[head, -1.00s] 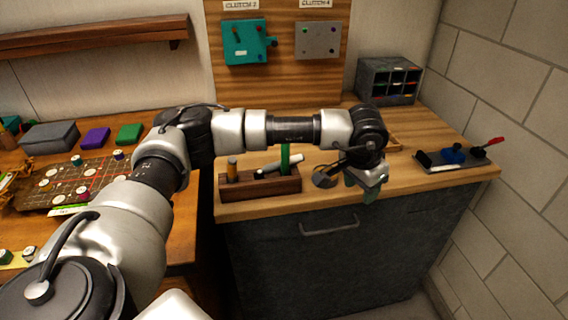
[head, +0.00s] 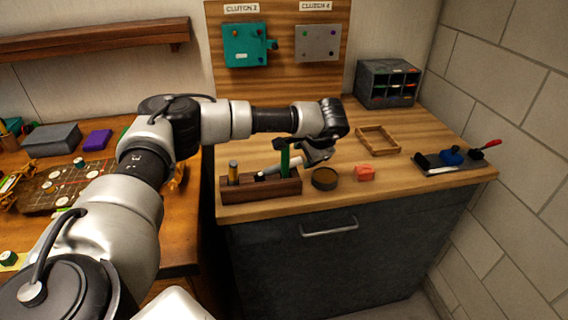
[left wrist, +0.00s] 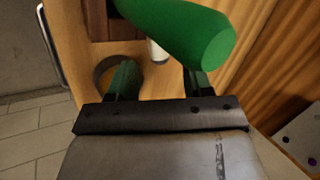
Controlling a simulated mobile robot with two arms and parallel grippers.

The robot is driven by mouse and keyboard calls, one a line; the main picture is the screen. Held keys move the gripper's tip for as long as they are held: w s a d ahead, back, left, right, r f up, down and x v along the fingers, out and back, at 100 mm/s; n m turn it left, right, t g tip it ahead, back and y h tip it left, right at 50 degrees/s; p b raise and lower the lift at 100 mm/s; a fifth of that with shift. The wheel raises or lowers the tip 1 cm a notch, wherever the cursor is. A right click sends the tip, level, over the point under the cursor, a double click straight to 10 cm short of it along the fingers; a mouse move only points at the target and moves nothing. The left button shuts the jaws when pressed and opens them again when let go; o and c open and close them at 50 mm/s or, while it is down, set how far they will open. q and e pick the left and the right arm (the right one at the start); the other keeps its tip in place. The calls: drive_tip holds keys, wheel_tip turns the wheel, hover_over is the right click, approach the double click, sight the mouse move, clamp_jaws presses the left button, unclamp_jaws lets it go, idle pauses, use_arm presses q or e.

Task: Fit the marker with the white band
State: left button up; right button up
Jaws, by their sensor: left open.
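A dark wooden holder (head: 232,192) stands at the counter's front left. An orange-topped marker (head: 233,170) and a green marker (head: 286,160) stand upright in it. A marker with a white part and a black end (head: 261,177) leans low across the holder, partly hidden by the green marker and my gripper. My left gripper (head: 293,157) is open just right of the holder, close to the green marker. In the left wrist view the green marker (left wrist: 185,25) looms large before the fingers (left wrist: 160,82). A white piece (left wrist: 158,50) shows between the fingers, mostly hidden.
A round dark tin (head: 325,179), a red block (head: 365,173) and a wooden frame (head: 378,140) lie right of the holder. A tray of tools (head: 450,160) is at the right end. A game board (head: 70,185) is on the left table.

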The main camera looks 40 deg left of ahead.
use_arm(q)
drive_tip(key=shift+x, duration=1.1)
drive_tip(key=shift+c, duration=0.2)
clamp_jaws()
drive_tip(key=shift+r, duration=0.15)
